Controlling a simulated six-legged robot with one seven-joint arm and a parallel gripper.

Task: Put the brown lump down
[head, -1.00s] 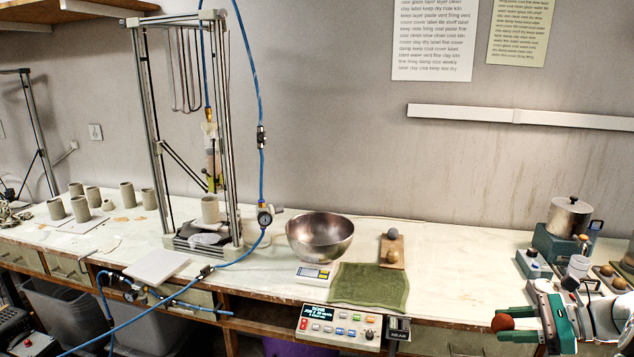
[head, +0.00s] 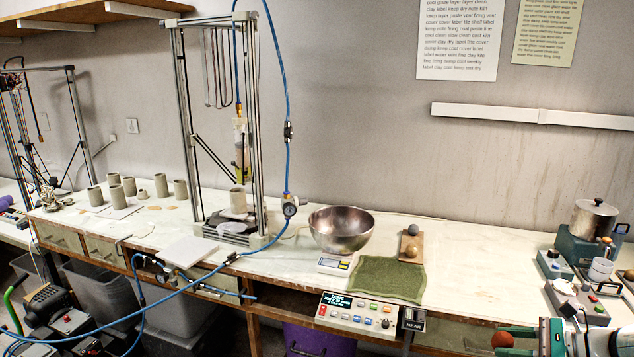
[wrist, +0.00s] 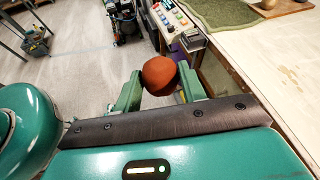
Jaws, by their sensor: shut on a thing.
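The brown lump (wrist: 159,75) is a reddish-brown rounded ball held between the two green fingers of my gripper (wrist: 160,91) in the wrist view. The gripper is shut on it. In the head view the lump (head: 502,340) shows at the bottom right, with my gripper (head: 517,343) partly cut off by the lower edge. In the wrist view the lump is over the area beside the bench front, with the floor behind it.
The long pale bench (head: 470,285) has bare room right of the green cloth (head: 385,278). A control panel (head: 355,314) juts from the bench front. Devices crowd the right end.

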